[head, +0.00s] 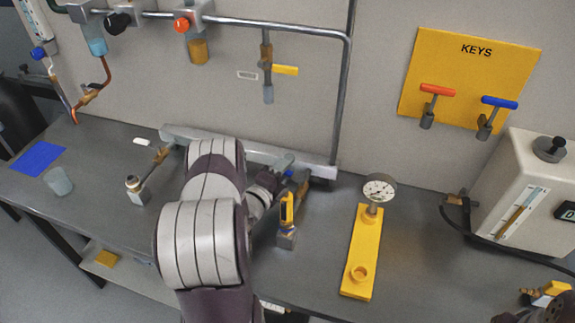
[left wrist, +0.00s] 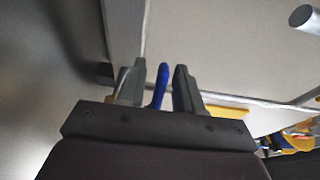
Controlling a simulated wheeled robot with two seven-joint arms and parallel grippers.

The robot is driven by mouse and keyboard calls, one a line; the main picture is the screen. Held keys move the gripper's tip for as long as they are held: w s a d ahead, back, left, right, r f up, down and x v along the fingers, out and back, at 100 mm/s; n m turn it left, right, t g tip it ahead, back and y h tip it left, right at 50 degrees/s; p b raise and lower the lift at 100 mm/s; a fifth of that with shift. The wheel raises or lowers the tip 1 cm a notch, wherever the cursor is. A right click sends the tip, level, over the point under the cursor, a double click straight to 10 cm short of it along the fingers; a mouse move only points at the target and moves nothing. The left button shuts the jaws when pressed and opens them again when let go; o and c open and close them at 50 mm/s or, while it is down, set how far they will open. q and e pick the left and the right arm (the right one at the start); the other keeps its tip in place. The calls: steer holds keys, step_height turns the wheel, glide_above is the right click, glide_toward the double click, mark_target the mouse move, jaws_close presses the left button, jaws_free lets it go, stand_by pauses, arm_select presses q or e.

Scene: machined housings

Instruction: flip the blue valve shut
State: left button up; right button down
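The blue valve shows as a small blue handle (head: 289,173) at the right end of the grey manifold bar, largely hidden by my left gripper. In the left wrist view its blue lever (left wrist: 160,86) stands between my two fingers, with a narrow gap on each side. My left gripper (head: 281,170) is at the handle, its arm covering the middle of the bench. Its fingers also show in the left wrist view (left wrist: 160,72), apart around the lever. I cannot tell whether either finger touches it.
A yellow-handled valve (head: 287,208) stands close to my left gripper. A yellow plate (head: 361,262) with a gauge (head: 379,189) lies to the right. The grey manifold bar (head: 310,168) runs along the wall, and a vertical pipe (head: 343,90) rises behind. A white instrument box (head: 525,190) stands far right.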

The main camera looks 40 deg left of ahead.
arm_select(q)
steer(key=shift+w+f, duration=0.1)
steer(key=shift+w, duration=0.3)
jaws_close()
steer(key=shift+s+a+n+y, duration=0.1)
steer(key=shift+s+n+y, duration=0.2)
steer(key=shift+n+y, duration=0.4)
steer(key=shift+s+a+n+y, duration=0.1)
steer(key=shift+s+n+y, duration=0.25)
steer(key=shift+y, duration=0.65)
jaws_free()
steer(key=shift+d, duration=0.1)
steer(key=b+v, duration=0.1)
steer(key=v, duration=1.1)
steer(key=shift+s+r, duration=0.3)
